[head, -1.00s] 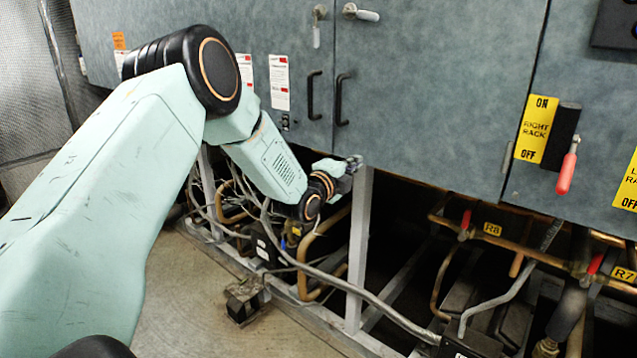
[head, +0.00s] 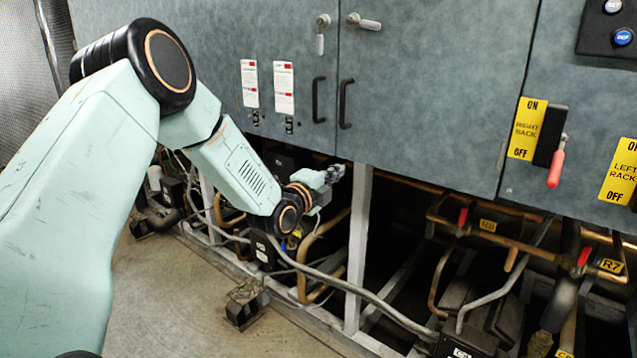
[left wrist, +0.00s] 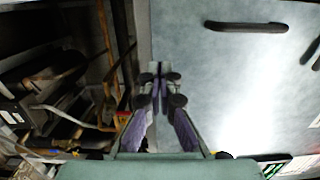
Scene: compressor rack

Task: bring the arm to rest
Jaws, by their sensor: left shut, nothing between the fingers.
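My left arm comes in from the left in the head view and reaches towards the lower edge of the grey cabinet (head: 430,90). My left gripper (head: 335,174) is at the end of it, small in the picture, near the top of a pale upright post. In the left wrist view the left gripper (left wrist: 160,85) shows its two fingers together, with nothing held between them. The cabinet's grey door (left wrist: 230,75) fills the right of that view. My right gripper is not in view.
Copper pipes (head: 495,238) and dark compressors run under the cabinet behind a pale frame post (head: 358,250). Black door handles (head: 345,103) and a red-handled right rack switch (head: 556,168) stick out from the doors. The concrete floor (head: 190,290) at the lower left is mostly clear.

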